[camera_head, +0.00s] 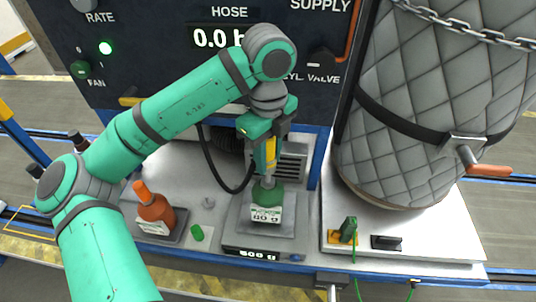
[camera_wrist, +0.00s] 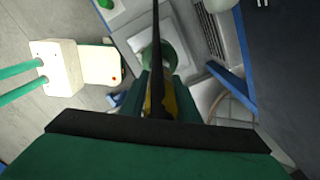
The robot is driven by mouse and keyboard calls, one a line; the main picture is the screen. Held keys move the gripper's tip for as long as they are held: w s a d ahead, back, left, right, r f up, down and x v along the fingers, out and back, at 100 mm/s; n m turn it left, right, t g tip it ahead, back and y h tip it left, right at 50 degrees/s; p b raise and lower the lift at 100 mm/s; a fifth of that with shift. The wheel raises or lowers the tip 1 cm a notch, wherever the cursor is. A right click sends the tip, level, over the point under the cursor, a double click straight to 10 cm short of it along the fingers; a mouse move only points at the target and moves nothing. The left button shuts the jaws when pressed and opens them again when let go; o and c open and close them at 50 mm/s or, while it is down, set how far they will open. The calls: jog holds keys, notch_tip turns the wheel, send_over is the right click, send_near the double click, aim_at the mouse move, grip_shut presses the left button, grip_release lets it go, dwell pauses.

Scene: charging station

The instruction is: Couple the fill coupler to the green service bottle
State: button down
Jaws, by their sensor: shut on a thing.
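The green service bottle (camera_head: 266,196) stands upright on a square plate (camera_head: 232,221) at the front middle of the bench; its round green top also shows in the wrist view (camera_wrist: 171,58). My gripper (camera_head: 268,135) is directly above it, pointing down and shut on the yellow fill coupler (camera_head: 270,153). The coupler's lower grey end is at the bottle's neck; I cannot tell whether it is locked on. In the wrist view the coupler (camera_wrist: 168,102) is partly hidden behind a dark hose that runs up the middle over the bottle.
An orange bottle (camera_head: 155,210) stands on a dark tray at the left. A small green cap (camera_head: 197,233) and a grey knob (camera_head: 208,202) lie between. A black hose (camera_head: 222,178) loops left of the coupler. A padded grey tank (camera_head: 430,100) fills the right; the dark control panel (camera_head: 170,60) stands behind.

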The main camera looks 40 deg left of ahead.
jog(key=shift+f, duration=2.3)
jog(key=c, duration=1.3)
grip_release()
notch_tip(320, 180, up, 11)
jog(key=shift+f, duration=0.1)
